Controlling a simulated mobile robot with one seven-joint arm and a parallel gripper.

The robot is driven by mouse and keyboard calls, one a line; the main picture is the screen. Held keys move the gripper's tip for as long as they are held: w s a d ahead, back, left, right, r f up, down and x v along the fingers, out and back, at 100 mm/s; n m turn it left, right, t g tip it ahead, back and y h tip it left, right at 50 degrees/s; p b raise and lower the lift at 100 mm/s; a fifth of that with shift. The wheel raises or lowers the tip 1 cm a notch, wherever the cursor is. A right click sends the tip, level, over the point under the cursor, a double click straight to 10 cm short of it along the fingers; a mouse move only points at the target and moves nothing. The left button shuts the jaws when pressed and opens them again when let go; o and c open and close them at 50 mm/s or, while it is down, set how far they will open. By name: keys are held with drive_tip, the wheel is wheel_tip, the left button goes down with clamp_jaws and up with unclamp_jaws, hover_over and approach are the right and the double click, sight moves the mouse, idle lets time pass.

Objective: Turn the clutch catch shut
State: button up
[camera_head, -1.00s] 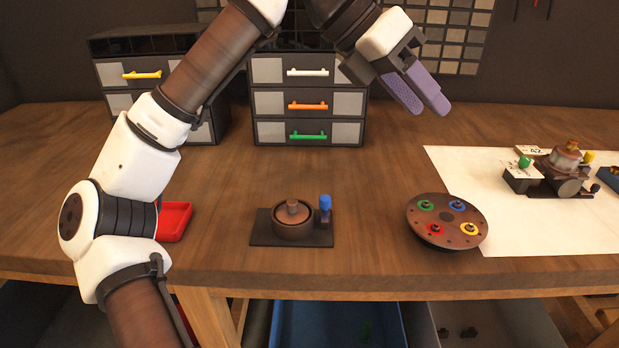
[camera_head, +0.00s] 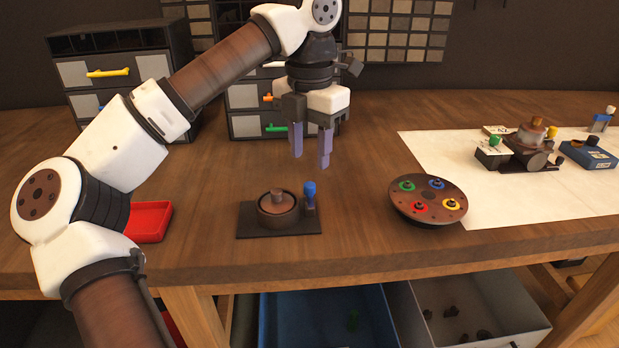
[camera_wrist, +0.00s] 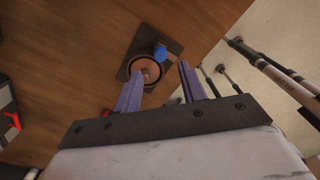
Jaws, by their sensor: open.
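A round brown clutch housing (camera_head: 276,212) with a knob on its lid sits on a dark base plate (camera_head: 252,228) near the table's front edge. A small upright catch with a blue top (camera_head: 309,189) stands at the housing's right side. My gripper (camera_head: 311,160) points down, open and empty, above and behind the catch, not touching it. In the wrist view the housing (camera_wrist: 146,70) and the blue catch top (camera_wrist: 160,54) lie beyond my gripper's fingertips (camera_wrist: 160,74). The catch's lower part is hard to make out there.
A brown disc with coloured rings (camera_head: 428,200) stands to the right. A white sheet (camera_head: 490,205) with a mechanism (camera_head: 533,145) lies farther right. A red tray (camera_head: 149,222) is at left, partly behind my arm. Drawer cabinets (camera_head: 244,126) stand behind.

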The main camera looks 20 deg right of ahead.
sight(310, 184)
wheel_tip(310, 184, down, 6)
drive_tip(key=shift+c, duration=0.3)
clamp_jaws()
